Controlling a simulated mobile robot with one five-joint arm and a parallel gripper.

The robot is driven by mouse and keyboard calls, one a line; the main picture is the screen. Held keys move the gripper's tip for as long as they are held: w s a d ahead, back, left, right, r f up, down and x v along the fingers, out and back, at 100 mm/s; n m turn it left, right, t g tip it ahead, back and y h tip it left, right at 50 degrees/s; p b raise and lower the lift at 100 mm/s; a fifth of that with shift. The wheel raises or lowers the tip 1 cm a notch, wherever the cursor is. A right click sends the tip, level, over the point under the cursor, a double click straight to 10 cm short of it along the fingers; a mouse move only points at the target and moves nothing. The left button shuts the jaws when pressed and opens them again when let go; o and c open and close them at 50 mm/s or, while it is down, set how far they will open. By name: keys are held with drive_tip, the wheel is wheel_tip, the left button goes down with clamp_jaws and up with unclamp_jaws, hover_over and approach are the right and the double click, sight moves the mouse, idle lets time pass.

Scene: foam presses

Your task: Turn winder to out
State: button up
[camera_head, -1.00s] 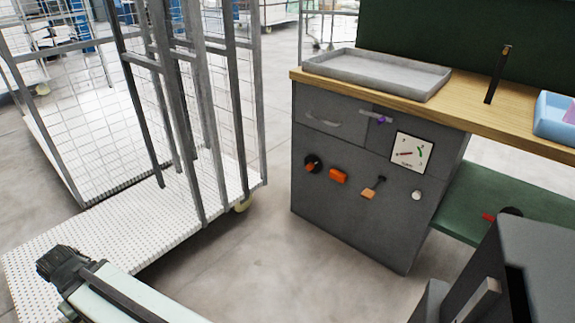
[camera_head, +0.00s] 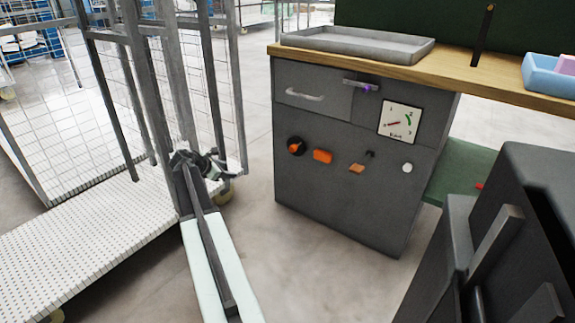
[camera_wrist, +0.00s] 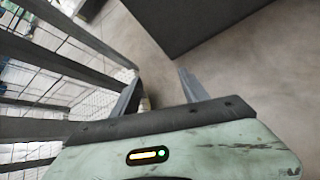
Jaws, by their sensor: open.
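The grey cabinet (camera_head: 325,205) carries a row of small controls on its front. From the left they are a black round knob with an orange part (camera_head: 296,146), an orange block (camera_head: 322,156), an orange piece (camera_head: 356,168) with a small black part (camera_head: 370,154) above it, and a white knob (camera_head: 407,168). No label shows which one is the winder. My gripper (camera_head: 216,168) is left of the cabinet, in front of the cage trolley and apart from the controls. In the wrist view my gripper (camera_wrist: 160,88) is open and empty between its two fingers.
The cage trolley (camera_head: 90,225) stands close behind and left of my arm. A wooden worktop (camera_head: 460,77) with a grey tray (camera_head: 355,45) tops the cabinet. A white dial panel (camera_head: 400,121) is above the controls. Floor (camera_head: 310,265) in front is clear.

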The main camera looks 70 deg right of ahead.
sight(291, 150)
drive_tip(key=s+d+n+g+h+b, duration=0.1)
drive_tip(key=s+d+b, duration=0.1)
drive_tip(key=s+d, duration=0.3)
drive_tip(key=s+d+f+n+g+b, duration=0.1)
drive_tip(key=s+d, duration=0.5)
drive_tip(key=d, duration=0.6)
drive_tip(key=s+d+n+h+b, duration=0.1)
drive_tip(key=s+d+n+b, duration=0.1)
drive_tip(key=s+d, duration=0.4)
drive_tip(key=shift+s+d+f+n+g+h+b, duration=0.1)
drive_tip(key=shift+d+n+g, duration=0.1)
drive_tip(key=shift+d, duration=0.2)
drive_tip(key=shift+s+d+f+n+g+h+b, duration=0.1)
drive_tip(key=shift+d+n, duration=0.1)
drive_tip(key=shift+d, duration=0.2)
drive_tip(key=shift+d+f+n+g+h+b, duration=0.1)
drive_tip(key=shift+d+n, duration=0.1)
drive_tip(key=shift+d, duration=0.2)
clamp_jaws()
drive_tip(key=shift+s+a, duration=0.1)
drive_tip(key=shift+a, duration=0.05)
